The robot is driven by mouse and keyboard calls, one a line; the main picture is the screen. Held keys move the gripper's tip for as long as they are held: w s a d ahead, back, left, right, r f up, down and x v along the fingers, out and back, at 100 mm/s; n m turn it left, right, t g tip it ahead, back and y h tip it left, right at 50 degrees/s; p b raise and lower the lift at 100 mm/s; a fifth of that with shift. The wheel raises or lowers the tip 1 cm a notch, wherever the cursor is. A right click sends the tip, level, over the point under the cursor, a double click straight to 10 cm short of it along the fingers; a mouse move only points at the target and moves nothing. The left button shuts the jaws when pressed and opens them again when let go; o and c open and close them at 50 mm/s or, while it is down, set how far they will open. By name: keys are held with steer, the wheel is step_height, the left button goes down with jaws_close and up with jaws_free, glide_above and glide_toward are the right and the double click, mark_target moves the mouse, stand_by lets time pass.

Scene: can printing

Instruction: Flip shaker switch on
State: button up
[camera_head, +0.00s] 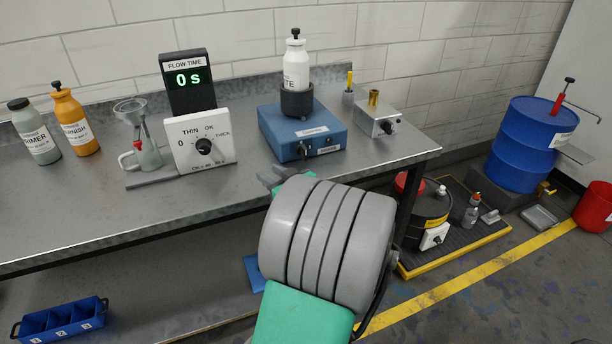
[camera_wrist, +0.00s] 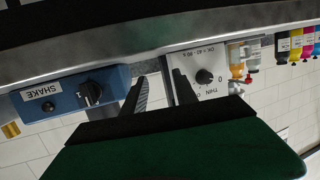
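The blue shaker box (camera_head: 285,128) stands on the bench with a black knob switch (camera_head: 304,149) on its front face. A white bottle (camera_head: 296,68) stands upright in the black holder (camera_head: 297,101) on top of the box. In the wrist view, which is upside down, the box (camera_wrist: 60,104) carries a SHAKE label beside its black knob (camera_wrist: 91,94). My gripper (camera_wrist: 158,90) is open and empty, its two dark fingers apart, to the right of the knob and not touching it. In the head view my gripper (camera_head: 272,179) is near the bench's front edge, mostly hidden behind my arm.
A white dial box (camera_head: 200,143), a flow time display (camera_head: 188,80) and a funnel stand (camera_head: 141,145) are left of the shaker. A grey box with a knob (camera_head: 380,118) is at its right. The bench front is mostly clear. A blue drum (camera_head: 525,145) stands on the right.

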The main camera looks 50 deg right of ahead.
mark_target(306, 154)
steer(key=s+d+m+h+b, duration=0.1)
steer(key=s+d+m+h, duration=0.3)
steer(key=s+d, duration=0.45)
steer(key=shift+n+t+h, duration=0.3)
steer(key=shift+n+h, duration=0.1)
steer(key=shift+h, duration=0.1)
steer(key=p+x, duration=0.1)
steer(key=x, duration=0.6)
steer(key=shift+w+d, duration=0.25)
steer(key=shift+w, duration=0.1)
steer(key=shift+c, duration=0.2)
jaws_close()
